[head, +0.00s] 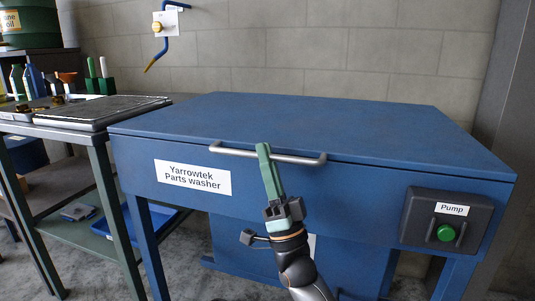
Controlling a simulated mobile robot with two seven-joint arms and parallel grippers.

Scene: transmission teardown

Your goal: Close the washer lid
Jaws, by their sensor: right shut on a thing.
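The blue parts washer (150,150) stands in front of me, with a white label reading "Yarrowtek Parts washer". Its flat blue lid (310,120) lies level over the tub and looks down. A grey bar handle (235,152) runs along the lid's front edge. My right gripper (264,152) is at the middle of the handle, its green fingers shut on the bar. My left gripper is not in view.
A pump box with a green button (446,233) is on the washer's front right. A metal bench with a dark tray (100,113), bottles and brushes stands at left. A blue and yellow hooked tool (158,45) hangs on the block wall.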

